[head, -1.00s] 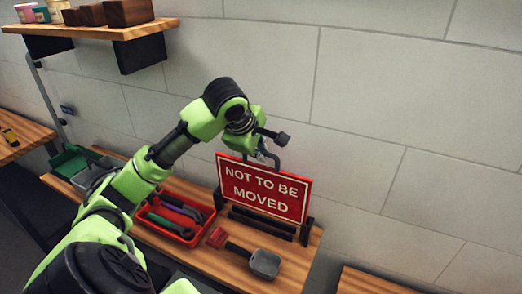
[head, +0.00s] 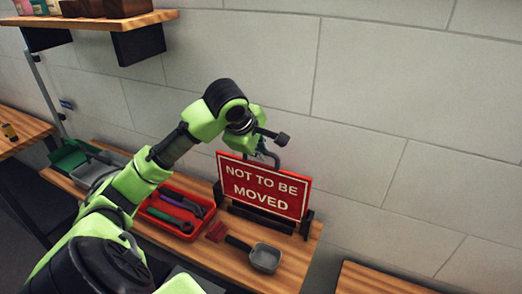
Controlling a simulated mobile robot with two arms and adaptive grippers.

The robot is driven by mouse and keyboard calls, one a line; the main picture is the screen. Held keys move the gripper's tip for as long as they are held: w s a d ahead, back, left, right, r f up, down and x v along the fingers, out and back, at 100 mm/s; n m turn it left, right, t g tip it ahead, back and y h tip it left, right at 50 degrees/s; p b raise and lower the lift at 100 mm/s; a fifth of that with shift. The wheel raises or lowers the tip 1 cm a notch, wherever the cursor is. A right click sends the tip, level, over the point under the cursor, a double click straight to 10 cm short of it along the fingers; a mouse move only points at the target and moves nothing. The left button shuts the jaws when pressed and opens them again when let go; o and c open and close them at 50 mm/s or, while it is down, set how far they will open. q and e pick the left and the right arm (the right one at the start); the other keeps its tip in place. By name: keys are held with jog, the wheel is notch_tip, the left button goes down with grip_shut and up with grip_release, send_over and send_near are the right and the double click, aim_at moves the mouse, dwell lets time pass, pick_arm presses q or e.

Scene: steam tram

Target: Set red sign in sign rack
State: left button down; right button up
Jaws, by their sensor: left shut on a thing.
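The red sign (head: 262,187) reads "NOT TO BE MOVED" in white letters and stands nearly upright. My left gripper (head: 268,158) is above it, shut on its top edge near the middle. The black sign rack (head: 304,226) is on the wooden bench, with an end post showing at each side of the sign. The sign's lower edge is at the rack, overlapping its bars in the picture. I cannot tell whether it rests fully in the slot. My right gripper is out of view.
A red tray (head: 205,226) with tools lies left of the rack. A grey bin (head: 95,172) and a green one stand farther left. A tiled wall (head: 380,110) is behind.

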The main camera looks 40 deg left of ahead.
aim_at(261, 164)
pick_arm(q)
jog(key=shift+f+b, duration=0.55)
jog(key=shift+f, duration=0.55)
jog(key=shift+f+b, duration=0.6)
jog(key=shift+f, duration=0.5)
jog(key=c, duration=2.1)
grip_release()
jog(key=shift+s+f, duration=0.1)
